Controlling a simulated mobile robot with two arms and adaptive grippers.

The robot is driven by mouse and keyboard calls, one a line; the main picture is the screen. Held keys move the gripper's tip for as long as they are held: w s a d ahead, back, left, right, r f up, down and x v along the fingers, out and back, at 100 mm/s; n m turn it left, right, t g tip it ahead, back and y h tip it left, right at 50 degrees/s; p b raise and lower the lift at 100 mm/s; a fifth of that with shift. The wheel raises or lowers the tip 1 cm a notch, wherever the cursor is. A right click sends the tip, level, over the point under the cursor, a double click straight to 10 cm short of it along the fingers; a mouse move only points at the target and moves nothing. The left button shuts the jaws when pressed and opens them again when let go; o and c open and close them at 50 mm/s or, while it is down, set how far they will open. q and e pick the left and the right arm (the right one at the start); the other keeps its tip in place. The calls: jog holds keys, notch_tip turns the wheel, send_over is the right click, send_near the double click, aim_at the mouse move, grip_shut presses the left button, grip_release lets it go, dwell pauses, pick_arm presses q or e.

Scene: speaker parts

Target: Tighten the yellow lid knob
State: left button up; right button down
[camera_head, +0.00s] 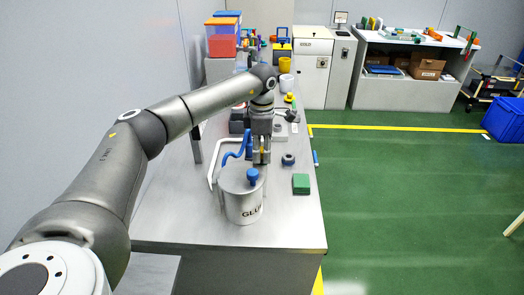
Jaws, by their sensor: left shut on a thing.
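My left arm reaches in from the left, over the steel bench. My left gripper (262,158) points down just behind the glue pot and is shut on a narrow yellow-orange part (263,144) between its fingers. Most of that part is hidden, so I cannot tell if it is the yellow lid knob or what it sits on. The grey pot (241,205) marked GLUE stands upright with a blue knob (253,176) on its lid. A yellow piece (289,98) lies farther back on the bench. My right gripper is not in view.
A green block (301,184) and a small dark ring-shaped part (288,160) lie right of the gripper. A blue hose (236,150) and white frame (211,166) stand to its left. The bench's front right (290,225) is clear. Coloured bins (222,38) stand at the back.

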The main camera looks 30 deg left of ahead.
aim_at(262, 149)
pick_arm(q)
jog(key=shift+w+r, duration=0.1)
jog(key=shift+r, duration=0.1)
jog(key=o, duration=0.8)
jog(key=shift+o, duration=1.1)
jog(key=shift+f, duration=0.1)
notch_tip(262, 149, up, 12)
